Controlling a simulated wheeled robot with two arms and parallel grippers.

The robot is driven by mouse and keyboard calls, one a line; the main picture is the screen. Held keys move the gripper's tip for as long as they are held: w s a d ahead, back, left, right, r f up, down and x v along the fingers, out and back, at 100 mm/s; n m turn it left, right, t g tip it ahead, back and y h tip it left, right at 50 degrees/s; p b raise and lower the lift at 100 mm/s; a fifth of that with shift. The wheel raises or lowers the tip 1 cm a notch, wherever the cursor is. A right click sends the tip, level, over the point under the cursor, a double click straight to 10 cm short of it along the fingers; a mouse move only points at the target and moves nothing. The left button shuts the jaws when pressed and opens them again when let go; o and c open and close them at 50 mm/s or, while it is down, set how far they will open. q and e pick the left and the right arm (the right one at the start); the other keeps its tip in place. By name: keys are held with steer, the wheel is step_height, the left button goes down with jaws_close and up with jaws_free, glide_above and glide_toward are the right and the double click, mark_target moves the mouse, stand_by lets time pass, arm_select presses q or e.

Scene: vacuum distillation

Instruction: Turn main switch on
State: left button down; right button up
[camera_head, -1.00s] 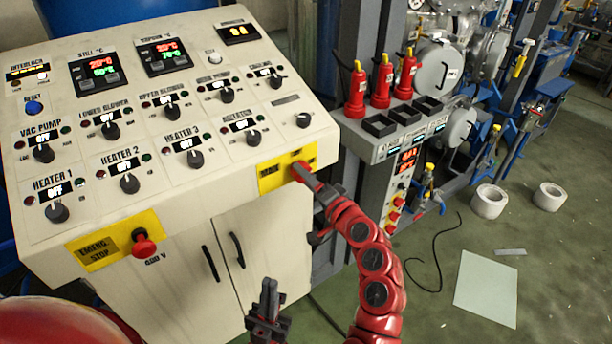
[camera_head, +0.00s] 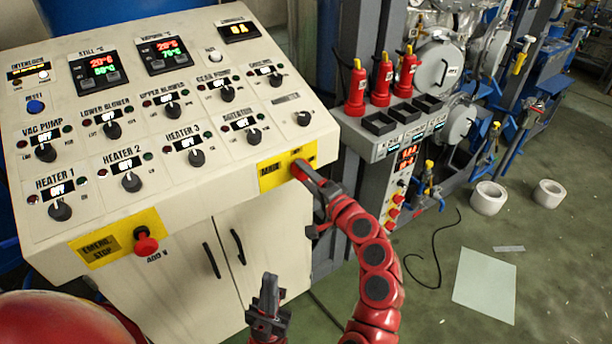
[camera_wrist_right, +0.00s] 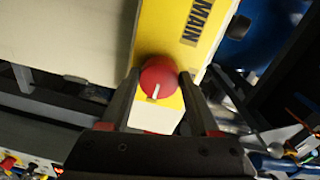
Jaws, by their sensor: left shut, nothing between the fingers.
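The main switch is a red round knob with a white mark on a yellow plate (camera_head: 272,175) at the panel's right front edge. In the right wrist view the red knob (camera_wrist_right: 158,78) sits between the two fingertips of my right gripper (camera_wrist_right: 160,88), with hardly any gap on either side. Whether the fingers grip it is unclear. In the head view my right gripper (camera_head: 308,178) reaches the knob and hides much of it. My left gripper (camera_head: 268,284) is shut and empty, low in front of the cabinet, apart from the panel.
The cream control panel (camera_head: 215,110) carries several black knobs and displays. A red emergency stop button (camera_head: 145,243) sits at its lower left. Red bottles (camera_head: 382,80) stand on a grey unit to the right. The floor (camera_head: 420,310) at lower right is mostly clear.

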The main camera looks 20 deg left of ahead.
steer(key=o, duration=0.4)
steer(key=shift+o, duration=0.2)
steer(key=shift+s+d, duration=0.2)
steer(key=b+v, duration=0.3)
steer(key=v, duration=1.3)
steer(key=shift+s+d, duration=0.2)
steer(key=shift+d, duration=0.15)
